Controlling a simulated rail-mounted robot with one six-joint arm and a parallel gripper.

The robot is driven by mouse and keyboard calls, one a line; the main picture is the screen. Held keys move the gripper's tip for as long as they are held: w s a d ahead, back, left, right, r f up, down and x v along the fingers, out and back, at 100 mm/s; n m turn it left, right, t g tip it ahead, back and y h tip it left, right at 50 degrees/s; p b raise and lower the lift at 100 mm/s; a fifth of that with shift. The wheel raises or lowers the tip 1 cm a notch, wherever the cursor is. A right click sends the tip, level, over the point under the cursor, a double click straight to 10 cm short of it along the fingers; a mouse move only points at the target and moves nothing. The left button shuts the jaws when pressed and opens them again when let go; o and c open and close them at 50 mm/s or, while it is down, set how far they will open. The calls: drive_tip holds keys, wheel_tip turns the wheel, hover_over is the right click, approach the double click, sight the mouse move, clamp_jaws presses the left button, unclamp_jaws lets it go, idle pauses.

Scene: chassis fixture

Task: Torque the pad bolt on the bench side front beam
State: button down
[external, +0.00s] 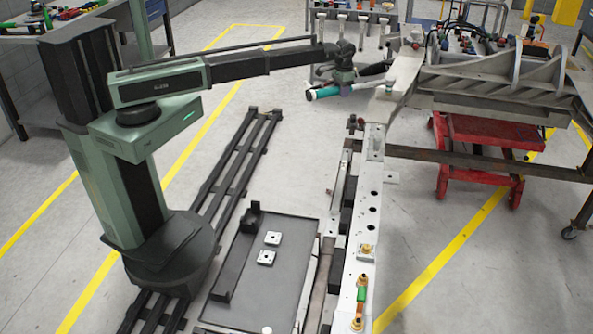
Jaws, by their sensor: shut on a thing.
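My gripper (345,82) is at the end of the outstretched arm, at the top middle. It is shut on a tool with a teal and white body (324,92); the small size hides the exact grip. The tool is held level in the air, left of the far end of the pale grey beam (372,185). The beam runs toward the camera and has dark holes along its top. A brass-coloured fitting (366,249) sits on its nearer part. Nearer still is a green and orange part (361,289). I cannot tell which fitting is the pad bolt.
A dark tray (290,285) left of the beam holds two pale square plates (267,257). A red lift (478,165) stands under the chassis structure at right. A tool rack (352,18) is behind my gripper. Open floor lies between the rail (235,165) and the beam's far end.

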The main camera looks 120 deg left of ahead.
drive_tip(key=shift+s+a, duration=0.35)
drive_tip(key=shift+s, duration=0.05)
idle(0.4)
drive_tip(key=shift+r+p, duration=1.1)
wheel_tip(320, 180, up, 5)
drive_tip(key=p, duration=0.5)
drive_tip(key=shift+f, duration=0.1)
idle(0.4)
